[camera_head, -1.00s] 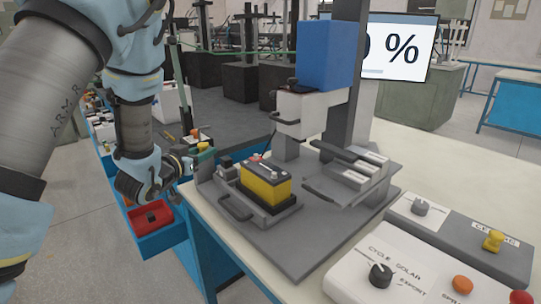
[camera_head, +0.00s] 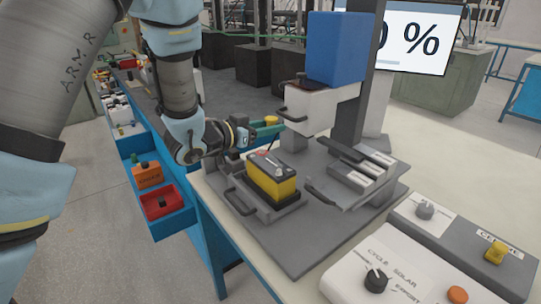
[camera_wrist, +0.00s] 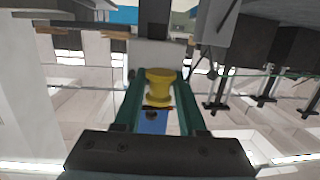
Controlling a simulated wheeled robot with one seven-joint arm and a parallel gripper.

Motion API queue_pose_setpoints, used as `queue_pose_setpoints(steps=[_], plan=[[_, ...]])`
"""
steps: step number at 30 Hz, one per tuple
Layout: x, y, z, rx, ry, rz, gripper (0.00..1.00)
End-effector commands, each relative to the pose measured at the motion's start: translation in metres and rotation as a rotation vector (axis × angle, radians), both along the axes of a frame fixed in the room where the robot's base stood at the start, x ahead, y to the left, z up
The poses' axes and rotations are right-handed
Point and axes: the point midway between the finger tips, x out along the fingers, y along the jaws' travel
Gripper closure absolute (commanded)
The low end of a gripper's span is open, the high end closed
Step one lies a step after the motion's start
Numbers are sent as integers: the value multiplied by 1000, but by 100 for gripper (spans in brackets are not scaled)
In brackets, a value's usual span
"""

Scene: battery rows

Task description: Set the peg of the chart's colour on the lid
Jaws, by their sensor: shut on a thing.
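My gripper (camera_head: 265,127), with green fingers, is shut on a yellow peg (camera_wrist: 160,86). The peg is spool-shaped, with a wide rim, and sits between the fingertips in the wrist view. In the head view the peg (camera_head: 271,120) is above and behind a yellow battery (camera_head: 272,184), in front of the press. The battery has a dark top (camera_head: 270,163), with a small red part and a light part on it. I cannot tell whether this top is the lid. No colour chart is clearly visible.
A press with a blue block (camera_head: 335,48) and white head (camera_head: 312,107) stands over the grey fixture plate (camera_head: 300,250). A handle (camera_head: 238,203) is left of the battery. A control panel (camera_head: 395,270) is at front right. Left are a red bin (camera_head: 160,203) and an orange box (camera_head: 148,175).

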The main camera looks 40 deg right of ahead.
Motion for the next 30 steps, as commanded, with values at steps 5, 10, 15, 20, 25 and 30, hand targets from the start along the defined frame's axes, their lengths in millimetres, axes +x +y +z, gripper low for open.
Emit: queue_pose_setpoints(steps=[5,10,15,20,25,30], plan=[[0,0,-36,5,2,1,100],[0,0,-53,0,0,1,100],[0,0,-65,1,0,1,100],[0,0,-84,1,1,1,100],[0,0,-94,-1,1,1,100],[0,0,-94,-1,0,1,100]])
